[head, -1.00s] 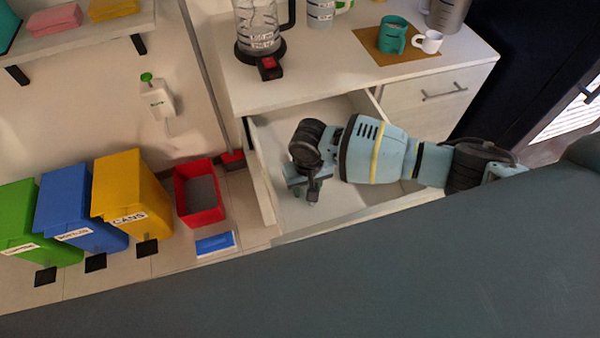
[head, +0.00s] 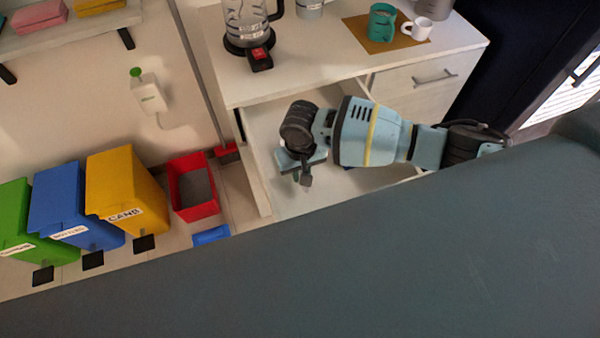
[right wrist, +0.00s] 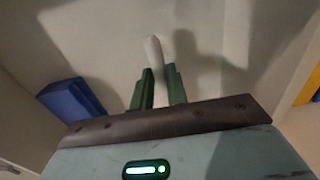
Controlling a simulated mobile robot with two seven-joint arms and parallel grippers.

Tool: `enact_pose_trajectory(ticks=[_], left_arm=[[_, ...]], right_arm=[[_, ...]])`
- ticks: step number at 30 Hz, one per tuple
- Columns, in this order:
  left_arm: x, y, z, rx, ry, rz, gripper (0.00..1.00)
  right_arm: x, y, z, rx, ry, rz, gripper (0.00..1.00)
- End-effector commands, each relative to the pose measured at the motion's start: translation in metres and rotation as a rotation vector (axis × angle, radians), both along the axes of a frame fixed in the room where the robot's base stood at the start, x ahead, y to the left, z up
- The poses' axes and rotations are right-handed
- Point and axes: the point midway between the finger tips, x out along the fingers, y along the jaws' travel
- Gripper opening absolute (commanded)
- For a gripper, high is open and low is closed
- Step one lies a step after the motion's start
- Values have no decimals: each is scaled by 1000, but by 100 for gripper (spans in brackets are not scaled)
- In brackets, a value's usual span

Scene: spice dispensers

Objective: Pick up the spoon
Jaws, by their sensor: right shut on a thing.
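In the right wrist view a pale, slim, rounded thing, seemingly the spoon (right wrist: 154,58), stands between the two green fingers of my right gripper (right wrist: 159,85). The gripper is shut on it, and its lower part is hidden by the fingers. In the head view my right gripper (head: 306,180) points down over the open drawer (head: 262,180), near its left side. The spoon cannot be made out there. My left gripper is in neither view.
A blue object (right wrist: 72,100) lies left of the fingers in the wrist view. The counter above the drawer holds a coffee maker (head: 246,25), a green mug (head: 381,22) and a white cup (head: 418,29). A red bin (head: 193,188) stands left of the drawer.

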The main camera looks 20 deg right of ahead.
Motion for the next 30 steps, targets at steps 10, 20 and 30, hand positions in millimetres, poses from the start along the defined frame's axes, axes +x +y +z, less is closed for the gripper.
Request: enact_pose_trajectory(ticks=[10,20,30], left_arm=[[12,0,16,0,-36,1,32],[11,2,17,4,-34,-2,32],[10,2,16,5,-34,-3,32]], right_arm=[[1,1,67,2,-6,1,0],[0,0,81,0,-2,0,0],[-24,-34,150,25,-11,-27,0]])
